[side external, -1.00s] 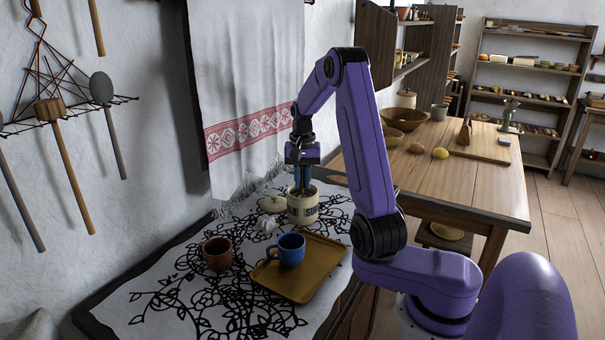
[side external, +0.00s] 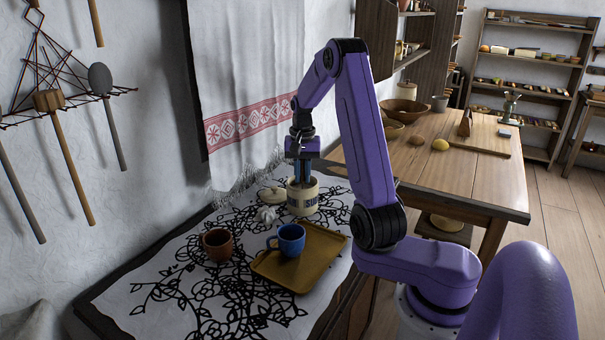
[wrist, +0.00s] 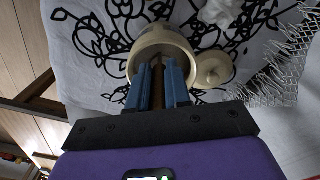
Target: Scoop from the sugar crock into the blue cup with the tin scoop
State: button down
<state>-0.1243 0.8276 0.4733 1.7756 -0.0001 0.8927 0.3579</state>
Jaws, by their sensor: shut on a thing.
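The sugar crock (side external: 303,201) is a cream pot with dark lettering, standing upright and open on the patterned cloth. My gripper (side external: 302,184) is right above its mouth, pointing down. In the wrist view my gripper (wrist: 158,75) has its blue fingers shut on a brown handle (wrist: 157,88) that reaches into the crock (wrist: 166,42). I take this to be the tin scoop; its bowl is hidden inside the crock, as is the sugar. The blue cup (side external: 291,240) stands upright on the mustard tray (side external: 298,275), in front of the crock.
A brown cup (side external: 217,245) stands left of the tray. A pale lid (side external: 272,194) and a white garlic-like bulb (side external: 265,215) lie beside the crock. A white towel (side external: 245,90) hangs on the wall behind. A wooden table (side external: 450,170) with bowls stands to the right.

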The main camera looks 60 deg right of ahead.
jog(key=shift+r, duration=0.1)
jog(key=shift+r, duration=4.15)
jog(key=s+a+r, duration=0.1)
jog(key=s+a, duration=0.3)
jog(key=a, duration=0.6)
jog(key=s+a, duration=0.4)
jog(key=a, duration=0.6)
jog(key=w+d+f+g+y, duration=0.3)
jog(key=d+g+y, duration=0.3)
jog(key=y, duration=0.5)
jog(key=shift+w+d+f, duration=0.25)
jog(key=shift+d+f, duration=0.15)
jog(key=shift+f, duration=0.5)
